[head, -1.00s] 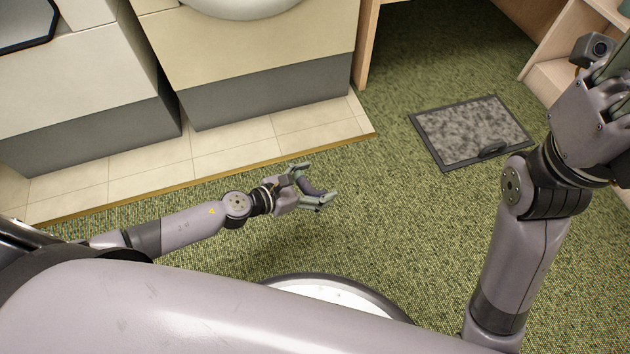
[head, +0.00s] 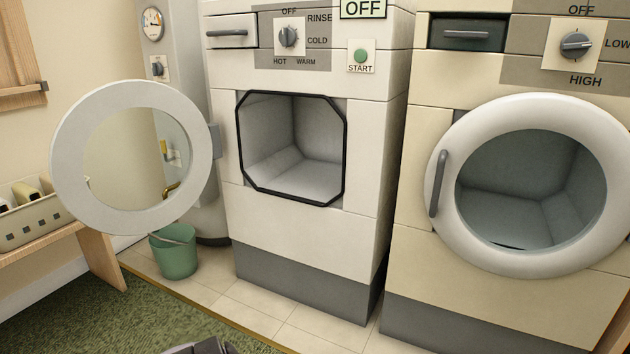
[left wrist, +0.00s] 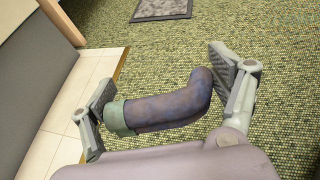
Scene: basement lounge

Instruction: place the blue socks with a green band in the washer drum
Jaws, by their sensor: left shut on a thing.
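The blue socks (left wrist: 165,110) with a green band (left wrist: 117,118) are in the left wrist view. They lie lengthwise between the two fingers of my left gripper (left wrist: 162,84), which is shut on them above the green carpet. In the head view, the washer (head: 306,225) stands in the middle, with rinse and temperature markings. Its round door (head: 75,195) is swung open to the left. The visible part of its drum (head: 298,140) looks empty behind a black-edged opening.
A second machine (head: 408,205) with a closed round glass door (head: 530,190) stands on the right. A green bucket (head: 175,258) is on the tiles below the open door. A bench with a basket (head: 40,222) is at left. The carpet in front is clear.

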